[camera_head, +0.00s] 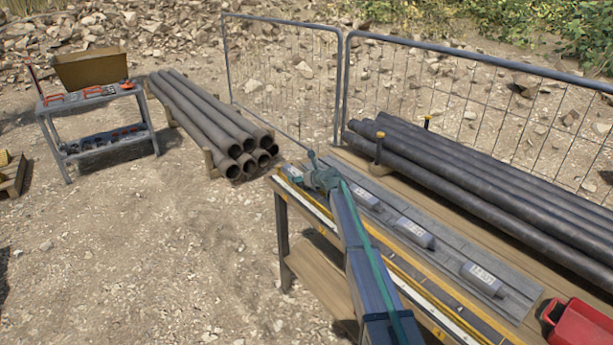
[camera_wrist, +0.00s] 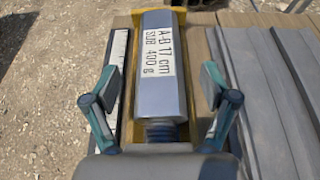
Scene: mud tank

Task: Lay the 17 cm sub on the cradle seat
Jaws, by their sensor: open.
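The 17 cm sub (camera_wrist: 155,95) is a grey, faceted metal body with a white label reading "A-B 17 cm SUB 400 g" and a dark threaded end towards me. It lies lengthwise over a yellow-edged cradle seat (camera_wrist: 194,30) in the wrist view. My gripper (camera_wrist: 160,86) is open, with one teal finger on each side of the sub and visible gaps between pads and sub. Whether the sub bears fully on the seat cannot be told.
Several other labelled subs, one near the front (camera_head: 482,278), lie on the grey slats right of my arm. A white rule (camera_head: 405,287) runs along the bench's left edge. Dark pipes (camera_head: 480,165) lie behind, and a red box (camera_head: 578,325) stands at the near right.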

